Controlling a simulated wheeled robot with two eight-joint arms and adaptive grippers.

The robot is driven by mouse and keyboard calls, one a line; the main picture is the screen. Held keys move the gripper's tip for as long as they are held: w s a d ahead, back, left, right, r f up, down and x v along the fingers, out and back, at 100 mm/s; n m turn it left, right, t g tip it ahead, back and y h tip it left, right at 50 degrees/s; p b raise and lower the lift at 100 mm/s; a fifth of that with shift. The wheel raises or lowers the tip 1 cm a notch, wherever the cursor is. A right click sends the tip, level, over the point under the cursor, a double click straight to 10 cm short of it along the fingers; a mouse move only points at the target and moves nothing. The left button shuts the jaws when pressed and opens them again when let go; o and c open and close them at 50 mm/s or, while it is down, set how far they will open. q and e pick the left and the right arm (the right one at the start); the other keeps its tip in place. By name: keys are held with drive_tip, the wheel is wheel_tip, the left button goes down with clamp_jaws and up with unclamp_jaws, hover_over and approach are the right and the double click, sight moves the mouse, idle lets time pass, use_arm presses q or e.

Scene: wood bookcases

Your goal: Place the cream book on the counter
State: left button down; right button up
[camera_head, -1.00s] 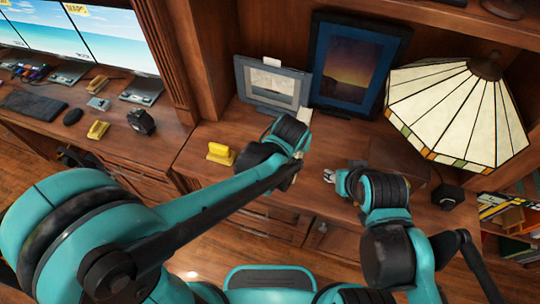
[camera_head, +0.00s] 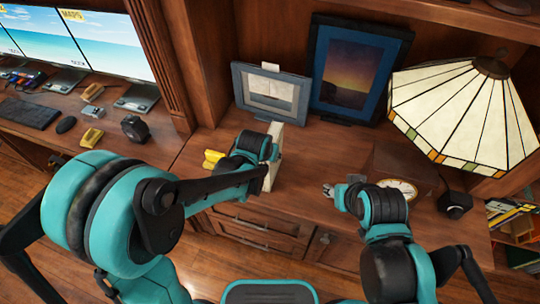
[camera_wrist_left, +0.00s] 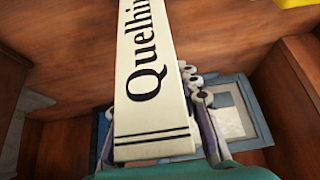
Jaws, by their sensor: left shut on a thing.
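The cream book (camera_head: 275,150) is held roughly upright over the wooden counter (camera_head: 310,163), and its dark lettering "Quelhi..." shows on the spine in the left wrist view (camera_wrist_left: 148,50). My left gripper (camera_head: 267,160) is shut on the book, with a finger on each side of it in the left wrist view (camera_wrist_left: 158,125). I cannot tell whether the book's lower edge touches the counter. My right gripper (camera_head: 333,191) hovers near the front middle of the counter, apart from the book; its finger opening is unclear.
Two framed pictures, a small grey-framed one (camera_head: 244,83) and a large dark-framed one (camera_head: 358,75), stand at the back. A yellow object (camera_head: 212,158) lies left of the book. A stained-glass lamp (camera_head: 460,110) and a clock (camera_head: 398,189) are right. The counter's middle is clear.

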use_arm(q)
drive_tip(key=shift+r, duration=0.1)
drive_tip(key=c, duration=1.5)
unclamp_jaws()
drive_tip(key=shift+f, duration=0.2)
drive_tip(key=shift+c, duration=0.2)
drive_tip(key=o, duration=0.4)
drive_tip(key=shift+o, duration=0.2)
drive_tip(key=shift+r, duration=0.2)
